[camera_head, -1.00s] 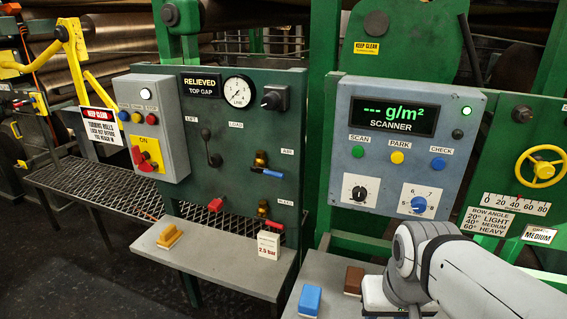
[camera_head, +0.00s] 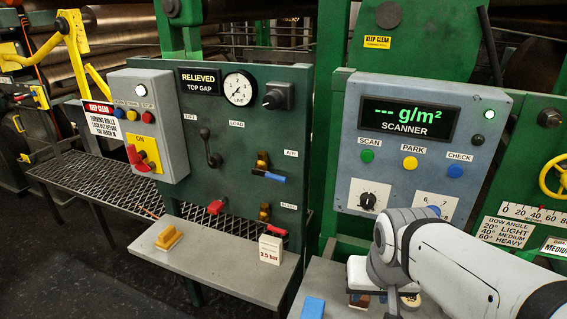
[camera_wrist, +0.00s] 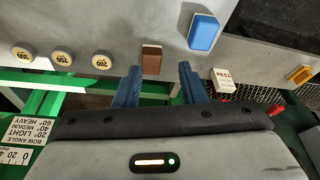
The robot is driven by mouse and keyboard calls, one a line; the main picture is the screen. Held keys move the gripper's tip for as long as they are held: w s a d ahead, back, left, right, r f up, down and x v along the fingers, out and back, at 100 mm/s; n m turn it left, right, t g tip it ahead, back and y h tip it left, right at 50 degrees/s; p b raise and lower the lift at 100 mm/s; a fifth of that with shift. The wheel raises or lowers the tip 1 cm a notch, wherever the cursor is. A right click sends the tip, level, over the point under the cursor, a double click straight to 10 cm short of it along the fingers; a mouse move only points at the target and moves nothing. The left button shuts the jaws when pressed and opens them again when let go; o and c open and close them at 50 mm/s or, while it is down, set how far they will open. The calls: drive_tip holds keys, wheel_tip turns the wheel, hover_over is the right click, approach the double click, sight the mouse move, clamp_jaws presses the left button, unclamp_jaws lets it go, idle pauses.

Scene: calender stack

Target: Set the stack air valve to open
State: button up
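The valve labelled AIR sits on the dark green panel (camera_head: 225,120) in the head view. It has a brass body (camera_head: 262,160) and a blue lever (camera_head: 269,175), which lies roughly level and points right. Below it, the BLEED valve has a red lever (camera_head: 277,230). My gripper (camera_wrist: 160,86) shows in the wrist view with its two blue fingers apart and nothing between them. It hangs over the front shelf, right of the green panel and apart from the valve. In the head view my arm hides most of the gripper.
A blue block (camera_wrist: 204,32), a brown block (camera_wrist: 151,59) and round weights (camera_wrist: 61,58) lie on the shelf near my gripper. The scanner box (camera_head: 420,160) is right.

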drive_tip(key=w+a+m+t, duration=0.2)
drive_tip(key=w+m+t, duration=0.2)
drive_tip(key=w, duration=0.8)
drive_tip(key=m+t+y+p, duration=0.2)
drive_tip(key=m+t+y, duration=0.55)
drive_tip(key=m, duration=0.25)
approach(278, 180)
drive_tip(key=x, duration=0.3)
drive_tip(key=p+x, duration=0.1)
drive_tip(key=x, duration=0.7)
drive_tip(key=shift+p, duration=0.3)
clamp_jaws()
drive_tip(key=shift+d, duration=0.1)
